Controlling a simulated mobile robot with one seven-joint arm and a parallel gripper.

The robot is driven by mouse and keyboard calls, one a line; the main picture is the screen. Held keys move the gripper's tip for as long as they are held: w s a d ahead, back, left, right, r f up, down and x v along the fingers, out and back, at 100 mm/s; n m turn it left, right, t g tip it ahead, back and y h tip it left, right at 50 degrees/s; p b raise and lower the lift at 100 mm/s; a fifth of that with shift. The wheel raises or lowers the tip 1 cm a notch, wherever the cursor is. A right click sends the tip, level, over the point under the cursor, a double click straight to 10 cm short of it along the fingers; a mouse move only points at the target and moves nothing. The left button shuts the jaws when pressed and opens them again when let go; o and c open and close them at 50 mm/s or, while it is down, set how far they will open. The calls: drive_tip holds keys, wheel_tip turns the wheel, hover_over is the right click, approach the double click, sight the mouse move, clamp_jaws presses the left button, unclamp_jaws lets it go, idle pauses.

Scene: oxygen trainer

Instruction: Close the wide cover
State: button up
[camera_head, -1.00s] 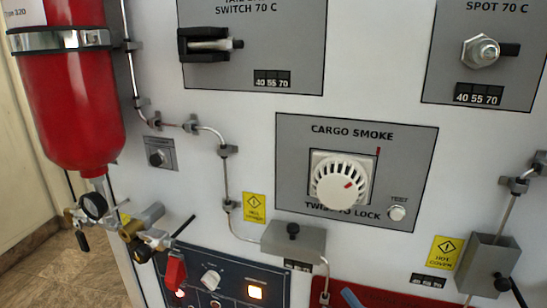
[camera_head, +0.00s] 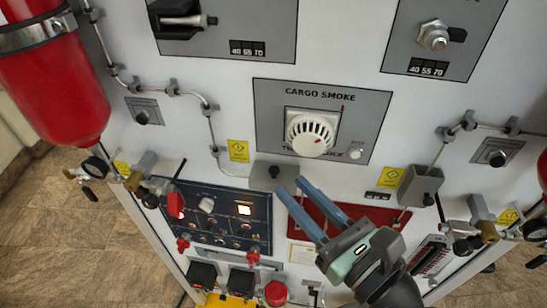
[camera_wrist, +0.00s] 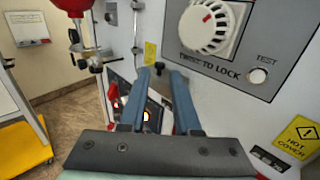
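No part is plainly marked as the wide cover. A wide grey box (camera_head: 264,174) with a black knob (camera_head: 275,171) sits below the cargo smoke panel, beside a yellow label; whether it is the cover, I cannot tell. My gripper (camera_head: 290,185) has its two blue fingers apart, with nothing seen held. Its tips overlap the box's lower right area in the head view. In the wrist view the black knob (camera_wrist: 159,68) shows between the fingers (camera_wrist: 158,80). Contact cannot be told. The fingers hide part of the box and the lower panel.
A dark switch panel (camera_head: 215,220) with lit lamps lies below left. A red plate (camera_head: 345,214) is behind my gripper. A narrower grey box (camera_head: 421,184) is at right. A red cylinder (camera_head: 52,100) and valve fittings (camera_head: 140,180) stand at left. Pipes run along the wall.

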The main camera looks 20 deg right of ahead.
sight(277, 172)
drive_tip(key=w, duration=0.3)
drive_tip(key=w+a+p, duration=0.1)
drive_tip(key=w, duration=0.2)
drive_tip(key=shift+w+a+p, duration=0.15)
drive_tip(key=shift+w+p, duration=0.15)
clamp_jaws()
